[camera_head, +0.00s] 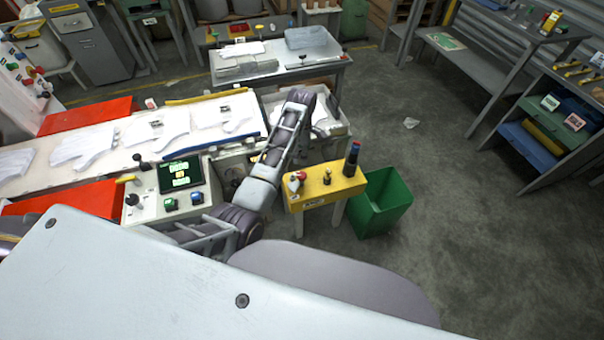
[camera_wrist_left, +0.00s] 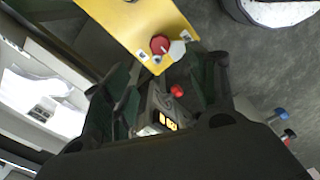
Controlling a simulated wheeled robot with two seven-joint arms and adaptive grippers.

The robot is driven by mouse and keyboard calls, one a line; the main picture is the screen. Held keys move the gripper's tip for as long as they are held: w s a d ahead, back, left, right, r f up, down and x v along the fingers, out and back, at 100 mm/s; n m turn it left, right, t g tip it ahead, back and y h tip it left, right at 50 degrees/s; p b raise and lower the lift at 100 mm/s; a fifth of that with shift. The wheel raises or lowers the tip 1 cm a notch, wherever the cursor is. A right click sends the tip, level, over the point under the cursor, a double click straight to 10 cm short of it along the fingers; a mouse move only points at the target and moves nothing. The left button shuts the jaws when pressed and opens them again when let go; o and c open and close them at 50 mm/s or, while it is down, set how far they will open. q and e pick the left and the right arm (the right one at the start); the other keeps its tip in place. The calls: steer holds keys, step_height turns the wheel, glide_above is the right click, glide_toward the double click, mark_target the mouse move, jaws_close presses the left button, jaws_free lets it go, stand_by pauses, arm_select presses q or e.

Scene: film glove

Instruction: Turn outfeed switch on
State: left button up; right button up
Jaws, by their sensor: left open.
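In the left wrist view my left gripper (camera_wrist_left: 168,92) is open, with its dark fingers apart. Between and behind the fingers is a dark box with lit yellow marks (camera_wrist_left: 170,122) and a small red knob (camera_wrist_left: 178,90). I cannot tell whether this is the outfeed switch, or whether a finger touches it. In the head view my left arm (camera_head: 265,180) covers part of a grey control box (camera_head: 233,170) at the conveyor's end, and the gripper itself cannot be made out. My right gripper is in neither view.
A yellow stand (camera_head: 328,187) with a red knob (camera_head: 302,176) is right of my arm; it also shows in the left wrist view (camera_wrist_left: 130,22). A green bin (camera_head: 384,205) stands beside it. A console with a green screen (camera_head: 180,174) is left. White gloves (camera_head: 85,148) lie on the conveyor.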

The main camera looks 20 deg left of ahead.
mark_target(302, 174)
arm_select(q)
steer(key=shift+f, duration=0.1)
step_height(302, 174, down, 12)
steer(key=shift+r+b, duration=0.2)
steer(key=shift+b, duration=0.35)
steer(key=shift+f, duration=0.95)
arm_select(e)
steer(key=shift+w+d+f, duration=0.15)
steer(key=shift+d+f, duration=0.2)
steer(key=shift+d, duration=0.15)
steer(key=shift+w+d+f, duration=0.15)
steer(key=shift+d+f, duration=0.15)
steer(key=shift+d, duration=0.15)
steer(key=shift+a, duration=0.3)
arm_select(q)
steer(key=c, duration=1)
steer(key=shift+c, duration=0.2)
